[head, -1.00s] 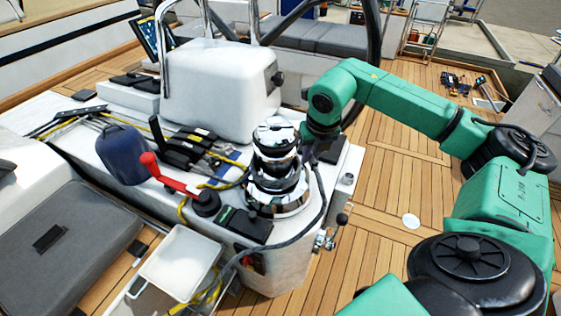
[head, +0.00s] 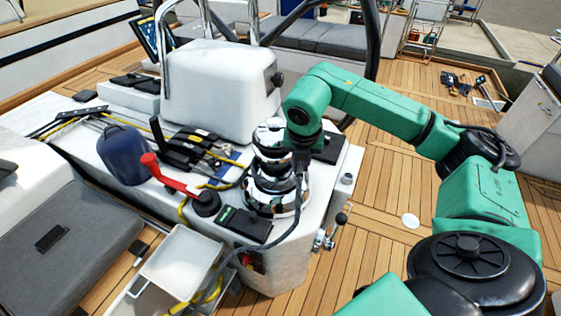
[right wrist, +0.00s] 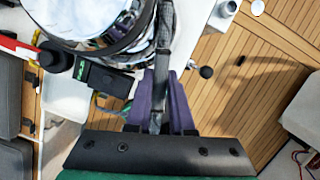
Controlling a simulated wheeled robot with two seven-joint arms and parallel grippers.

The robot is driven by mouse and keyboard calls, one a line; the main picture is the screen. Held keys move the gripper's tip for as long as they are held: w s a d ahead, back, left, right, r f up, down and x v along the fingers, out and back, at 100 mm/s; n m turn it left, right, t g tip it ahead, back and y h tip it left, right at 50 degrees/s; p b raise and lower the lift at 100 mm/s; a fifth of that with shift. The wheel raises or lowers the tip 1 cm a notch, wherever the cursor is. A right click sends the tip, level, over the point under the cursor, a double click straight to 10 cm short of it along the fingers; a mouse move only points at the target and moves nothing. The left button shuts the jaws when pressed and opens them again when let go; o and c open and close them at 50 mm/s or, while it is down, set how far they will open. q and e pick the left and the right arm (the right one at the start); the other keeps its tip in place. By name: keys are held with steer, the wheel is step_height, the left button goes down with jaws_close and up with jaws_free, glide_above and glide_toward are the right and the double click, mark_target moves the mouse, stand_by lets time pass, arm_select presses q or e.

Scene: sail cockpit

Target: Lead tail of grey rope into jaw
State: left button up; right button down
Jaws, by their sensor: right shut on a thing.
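The chrome winch (head: 273,197) stands on the white console; its top is partly behind my right arm. My right gripper (head: 302,163) is at the winch's right side, pointing down and close to the drum. It also shows in the right wrist view (right wrist: 160,105), its purple fingers shut on the grey rope (right wrist: 164,45). In that view the rope runs up from the fingers past the winch's dark rim (right wrist: 138,28). In the head view the rope (head: 297,215) hangs below the gripper and runs down left across the console. I cannot make out the jaw clearly. My left gripper is out of view.
A red-handled lever (head: 172,178), a blue bag (head: 123,155) and black clutches (head: 190,147) sit left of the winch. A white tray (head: 180,262) is below. Small levers (head: 330,235) stick out at the console's right end.

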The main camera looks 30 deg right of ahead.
steer(key=shift+a+m, duration=0.8)
steer(key=shift+a, duration=0.05)
steer(key=shift+w+a+m+g+h+p, duration=0.15)
steer(key=shift+a+m+p, duration=0.05)
steer(key=shift+a+m, duration=0.35)
steer(key=shift+w+a+m+g+h+p, duration=0.1)
steer(key=shift+a+m+g+h+p, duration=0.1)
steer(key=shift+a+m, duration=0.3)
steer(key=c, duration=0.7)
jaws_free()
steer(key=shift+w+a+f, duration=0.1)
steer(key=shift+w+a, duration=0.05)
steer(key=o, duration=0.5)
steer(key=shift+c, duration=0.2)
steer(key=w+d+p+v, duration=0.1)
steer(key=p+v, duration=0.5)
steer(key=v, duration=0.3)
steer(key=shift+d+r, duration=0.25)
steer(key=shift+d, duration=0.25)
